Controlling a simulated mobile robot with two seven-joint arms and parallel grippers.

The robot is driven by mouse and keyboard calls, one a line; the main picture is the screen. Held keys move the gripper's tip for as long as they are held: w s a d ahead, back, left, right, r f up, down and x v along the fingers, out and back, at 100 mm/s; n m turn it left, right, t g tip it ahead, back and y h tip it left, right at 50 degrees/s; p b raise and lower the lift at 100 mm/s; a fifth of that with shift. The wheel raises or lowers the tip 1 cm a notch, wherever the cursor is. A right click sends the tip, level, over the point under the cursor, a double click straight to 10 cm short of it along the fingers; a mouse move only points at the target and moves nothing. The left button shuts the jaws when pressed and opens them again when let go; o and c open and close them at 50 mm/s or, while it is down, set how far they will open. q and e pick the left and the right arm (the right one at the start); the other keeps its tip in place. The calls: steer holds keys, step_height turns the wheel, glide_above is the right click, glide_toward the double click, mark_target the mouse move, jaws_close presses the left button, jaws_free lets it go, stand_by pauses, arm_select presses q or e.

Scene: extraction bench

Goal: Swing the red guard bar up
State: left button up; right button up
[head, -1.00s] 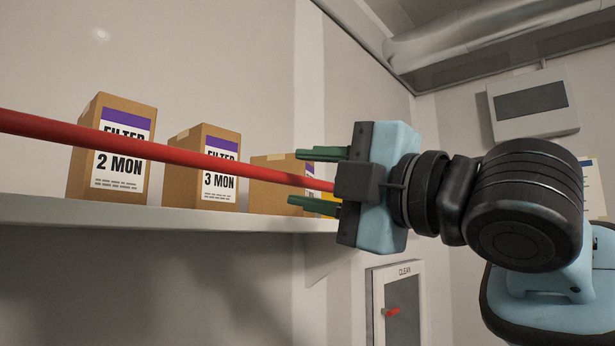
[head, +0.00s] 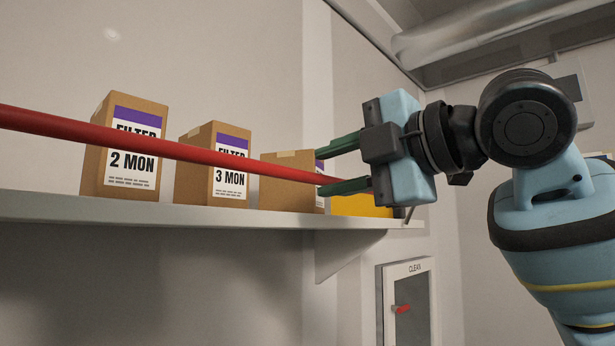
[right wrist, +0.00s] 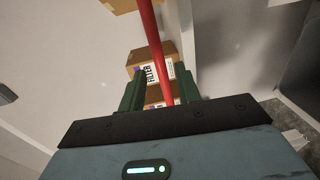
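The red guard bar (head: 180,150) slopes gently down from the left edge to my right gripper in the head view, crossing in front of the boxed shelf. My right gripper (head: 320,171) is at the bar's right end, its two green fingers spread apart. The bar lies close to the lower finger, and I cannot tell if they touch. In the right wrist view the bar (right wrist: 151,35) runs between the spread fingers of the gripper (right wrist: 160,72), nearer the right finger. The bar's far right end is hidden behind the gripper. My left gripper is not in view.
A shelf (head: 150,212) behind the bar carries cardboard filter boxes (head: 130,155), (head: 212,165), (head: 287,185) and a yellow item (head: 360,206). A wall cabinet marked CLEAN (head: 407,300) is below right. The wall above the boxes is bare.

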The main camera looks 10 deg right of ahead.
mark_target(312, 175)
steer(key=shift+x, duration=2.55)
jaws_close()
